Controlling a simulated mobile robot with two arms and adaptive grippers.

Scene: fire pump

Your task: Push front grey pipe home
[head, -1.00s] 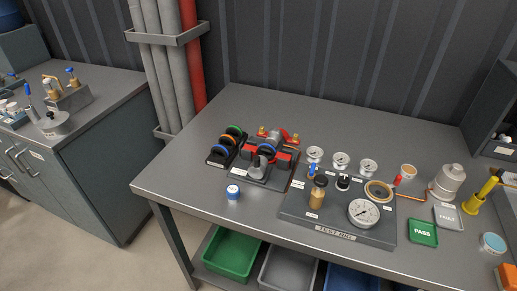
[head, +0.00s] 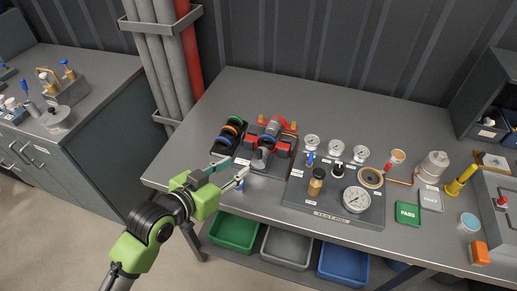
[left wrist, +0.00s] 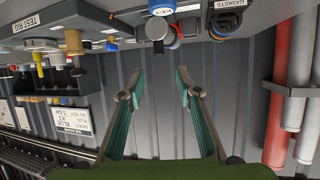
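The front grey pipe (head: 260,158) is a short grey piece at the front of the dark pump fixture (head: 268,172) on the workbench. In the left wrist view the picture is upside down, and a round grey pipe end (left wrist: 156,28) shows at the top middle, beyond the fingertips. My left gripper (head: 239,166) is just left of and in front of the fixture. Its fingers are apart and empty in the left wrist view (left wrist: 160,74), with a gap to the pipe. How far the pipe sits in is too small to tell. My right gripper is not in view.
The gasket rack (head: 229,137) is left of the fixture, red clamps (head: 281,143) are behind the pipe, and the test rig (head: 335,205) is to the right. The bench's left end is clear.

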